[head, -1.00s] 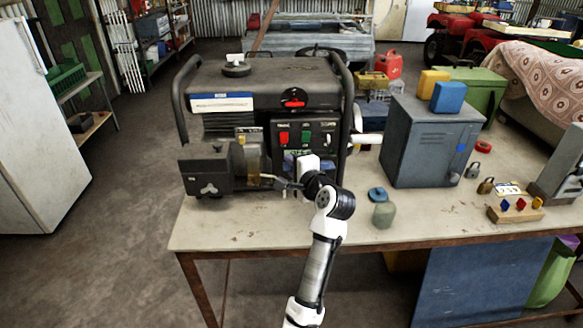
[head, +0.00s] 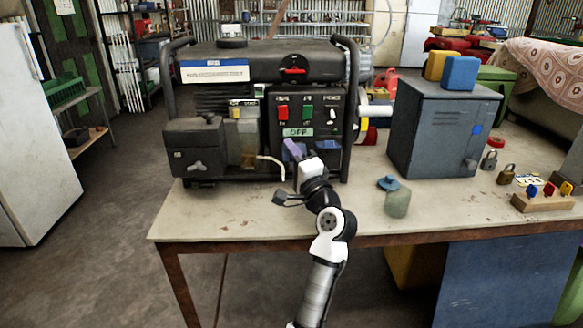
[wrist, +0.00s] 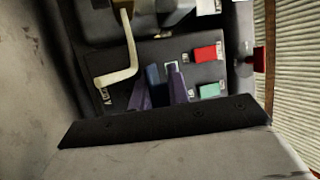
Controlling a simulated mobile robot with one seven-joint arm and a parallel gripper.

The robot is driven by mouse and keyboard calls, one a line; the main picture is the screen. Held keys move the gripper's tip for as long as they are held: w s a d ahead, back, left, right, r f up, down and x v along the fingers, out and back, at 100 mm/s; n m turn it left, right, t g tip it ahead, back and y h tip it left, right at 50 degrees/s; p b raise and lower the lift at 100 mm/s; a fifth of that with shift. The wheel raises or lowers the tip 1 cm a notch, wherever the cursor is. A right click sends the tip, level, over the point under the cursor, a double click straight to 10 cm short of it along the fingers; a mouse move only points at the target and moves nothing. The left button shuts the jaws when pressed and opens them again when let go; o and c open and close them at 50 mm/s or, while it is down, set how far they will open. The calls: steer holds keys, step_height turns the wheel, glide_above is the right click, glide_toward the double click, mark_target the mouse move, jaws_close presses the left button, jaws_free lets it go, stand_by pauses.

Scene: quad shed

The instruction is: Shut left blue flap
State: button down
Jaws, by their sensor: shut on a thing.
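The flap lies on the side of the red switch (wrist: 205,53).
A bent cream pipe (wrist: 118,76) sticks out close to the fingers; it shows in the head view (head: 272,166) left of my gripper. A grey metal cabinet (head: 440,128) and a small jar (head: 397,203) stand to the right. The bench front (head: 235,217) is clear.

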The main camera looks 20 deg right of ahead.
steer(key=shift+r+n+t+b, duration=0.15)
steer(key=shift+n+t+b, duration=0.2)
steer(key=shift+b, duration=0.35)
steer(key=c, duration=1.4)
jaws_free()
steer(key=shift+s, duration=0.1)
steer(key=shift+c, duration=0.2)
steer(key=shift+s+f, duration=0.15)
steer(key=shift+f, duration=0.15)
steer(key=b+v, duration=0.2)
steer(key=v, duration=1.1)
steer(key=shift+s+d, duration=0.1)
steer(key=shift+s, duration=0.05)
